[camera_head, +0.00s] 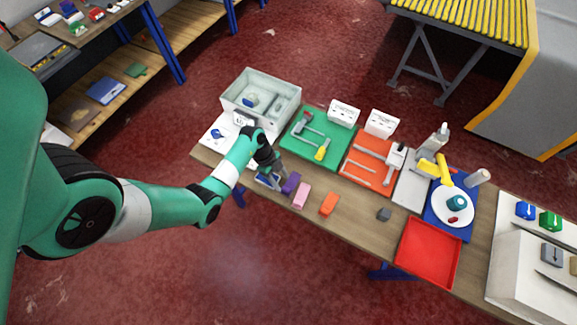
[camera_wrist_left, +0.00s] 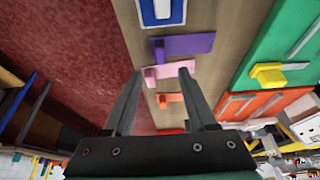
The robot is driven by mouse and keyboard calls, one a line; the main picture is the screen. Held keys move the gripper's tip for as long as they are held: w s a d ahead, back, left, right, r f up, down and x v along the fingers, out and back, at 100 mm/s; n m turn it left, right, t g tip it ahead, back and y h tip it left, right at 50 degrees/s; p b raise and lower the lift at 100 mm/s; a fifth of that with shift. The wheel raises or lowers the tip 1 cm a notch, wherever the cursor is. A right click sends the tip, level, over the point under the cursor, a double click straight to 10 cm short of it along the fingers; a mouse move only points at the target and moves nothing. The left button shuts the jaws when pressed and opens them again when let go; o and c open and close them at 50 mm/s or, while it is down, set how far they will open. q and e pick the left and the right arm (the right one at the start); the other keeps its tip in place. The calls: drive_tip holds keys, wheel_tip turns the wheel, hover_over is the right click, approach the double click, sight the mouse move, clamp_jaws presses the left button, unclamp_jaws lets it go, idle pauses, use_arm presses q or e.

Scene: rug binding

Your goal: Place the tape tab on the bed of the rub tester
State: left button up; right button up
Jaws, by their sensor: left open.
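I cannot tell for sure which piece is the tape tab. Purple (camera_head: 290,183), pink (camera_head: 301,196) and orange (camera_head: 329,204) pieces lie in a row along the table's near edge. The left wrist view shows the same purple (camera_wrist_left: 188,44), pink (camera_wrist_left: 174,71) and orange (camera_wrist_left: 172,98) pieces, each with a raised block at one end. My left gripper (camera_wrist_left: 158,84) is open and empty, its fingers reaching toward the pink piece. In the head view my left gripper (camera_head: 277,168) is over the left part of the row. I cannot clearly identify the rub tester. My right gripper is out of view.
A blue-framed piece (camera_head: 267,181) lies left of the purple one. A grey block (camera_head: 384,214) lies near bare wood.

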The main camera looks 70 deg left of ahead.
sight(288, 189)
use_arm(q)
drive_tip(key=shift+w+d+f, duration=0.1)
drive_tip(key=shift+w+f, duration=0.1)
drive_tip(key=shift+f, duration=0.3)
drive_tip(key=b+x, duration=0.2)
drive_tip(key=x, duration=0.3)
drive_tip(key=shift+s+f, duration=0.1)
drive_tip(key=shift+f, duration=0.05)
clamp_jaws()
